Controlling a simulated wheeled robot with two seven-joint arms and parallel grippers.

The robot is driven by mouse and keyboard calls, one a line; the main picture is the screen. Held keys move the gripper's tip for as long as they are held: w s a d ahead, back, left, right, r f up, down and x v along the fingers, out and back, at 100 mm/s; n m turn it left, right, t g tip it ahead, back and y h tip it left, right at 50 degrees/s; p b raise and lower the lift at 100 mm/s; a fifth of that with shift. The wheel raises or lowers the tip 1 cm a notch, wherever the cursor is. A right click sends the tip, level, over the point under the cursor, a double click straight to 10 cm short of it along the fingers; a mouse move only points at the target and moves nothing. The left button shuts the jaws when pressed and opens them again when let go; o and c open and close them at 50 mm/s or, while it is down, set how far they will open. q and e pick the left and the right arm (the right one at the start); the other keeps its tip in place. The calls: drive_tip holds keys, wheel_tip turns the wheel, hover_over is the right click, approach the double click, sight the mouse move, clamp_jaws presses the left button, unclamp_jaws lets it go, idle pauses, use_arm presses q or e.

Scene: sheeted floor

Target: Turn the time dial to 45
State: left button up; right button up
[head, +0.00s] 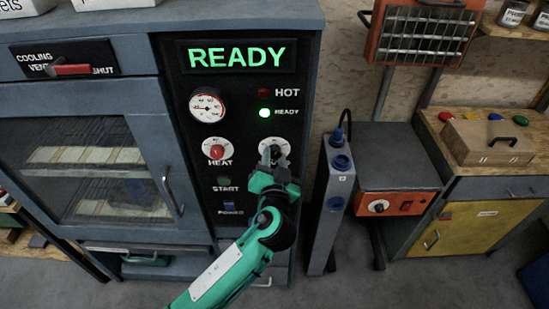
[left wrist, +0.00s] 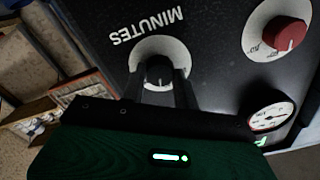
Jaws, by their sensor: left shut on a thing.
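The time dial (head: 276,142) is a black knob on a pale round scale at the right of the oven's black panel. In the left wrist view the knob (left wrist: 158,69) appears upside down beside the word MINUTES. My left gripper (head: 272,158) is shut on the knob, one dark finger on each side of it. The gripper hides most of the dial in the head view. A small white mark shows on the knob in the wrist view, but I cannot read the number it points to. My right gripper is not in view.
The red heat knob (head: 217,152) is left of the dial, with a gauge (head: 207,107) above. The display (head: 237,57) reads READY, and the green READY lamp (head: 264,113) is lit. A grey stand (head: 334,210) is close to the right.

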use_arm(q)
drive_tip(key=m+p, duration=0.1)
drive_tip(key=m, duration=0.2)
drive_tip(key=shift+r, duration=0.15)
drive_tip(key=m+p, duration=0.1)
drive_tip(key=m, duration=0.2)
drive_tip(key=shift+m+p, duration=0.65)
drive_tip(key=shift+m, duration=0.55)
drive_tip(key=o, duration=1)
